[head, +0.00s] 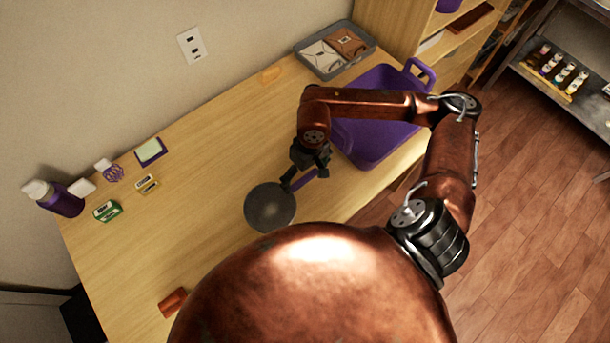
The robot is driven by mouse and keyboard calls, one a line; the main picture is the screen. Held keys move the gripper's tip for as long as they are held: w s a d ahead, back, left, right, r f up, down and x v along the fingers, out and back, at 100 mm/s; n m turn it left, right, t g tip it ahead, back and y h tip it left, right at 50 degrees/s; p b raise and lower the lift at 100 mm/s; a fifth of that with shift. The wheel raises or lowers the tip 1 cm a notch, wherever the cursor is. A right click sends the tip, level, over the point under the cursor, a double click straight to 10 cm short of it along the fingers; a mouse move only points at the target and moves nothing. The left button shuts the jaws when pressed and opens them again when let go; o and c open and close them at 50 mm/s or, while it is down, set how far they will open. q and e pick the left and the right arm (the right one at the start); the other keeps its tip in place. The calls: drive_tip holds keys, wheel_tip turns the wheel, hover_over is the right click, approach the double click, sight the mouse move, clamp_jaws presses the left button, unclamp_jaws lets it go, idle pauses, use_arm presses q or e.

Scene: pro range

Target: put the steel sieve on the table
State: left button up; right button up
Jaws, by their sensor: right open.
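The steel sieve (270,207) is a round grey bowl with a purple handle (305,179). It appears to lie on the wooden table (200,225), left of the purple basket. My right gripper (303,181) is open at the sieve's handle, and its dark fingers hide part of the handle. I cannot tell whether the fingers touch it. My left gripper is out of view.
A purple basket (378,143) stands right of the sieve, partly behind my right arm. A grey tray (358,68) with pouches is at the back. A purple bottle (58,200) and small stationery items stand at the left. The table's middle is clear.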

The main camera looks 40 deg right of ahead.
wheel_tip(320, 180, up, 12)
drive_tip(key=d, duration=0.1)
drive_tip(key=shift+p, duration=0.4)
drive_tip(key=shift+d+f, duration=0.1)
